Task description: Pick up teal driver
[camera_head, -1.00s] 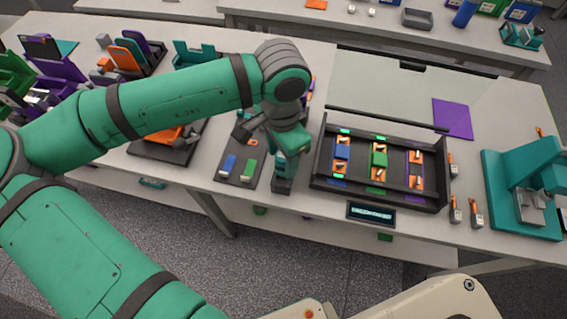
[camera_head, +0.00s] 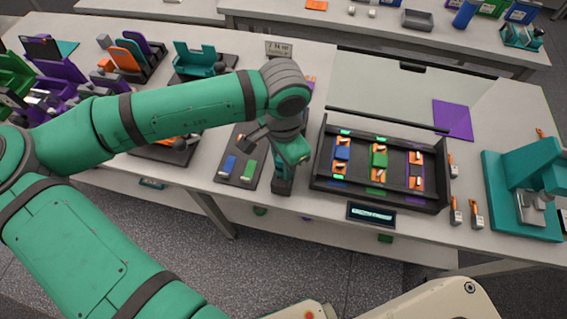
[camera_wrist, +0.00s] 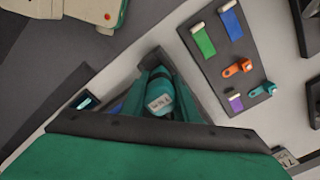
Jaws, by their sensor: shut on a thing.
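The teal driver (camera_wrist: 160,98) shows in the wrist view as a teal rounded body with a white label, between the fingers of my gripper (camera_wrist: 163,92). My gripper is shut on it. In the head view my gripper (camera_head: 284,178) points down at the front edge of the bench, just left of the black fixture tray. There the driver is hidden or too small to tell from the gripper. A dark block (camera_head: 282,187) stands under the gripper, and I cannot tell whether the driver still touches it.
A dark mat (camera_head: 240,178) with blue and green blocks lies just left of my gripper. The black fixture tray (camera_head: 374,198) with colored cells is close on the right, with a small display (camera_head: 371,214) before it. A teal press (camera_head: 520,200) stands at far right.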

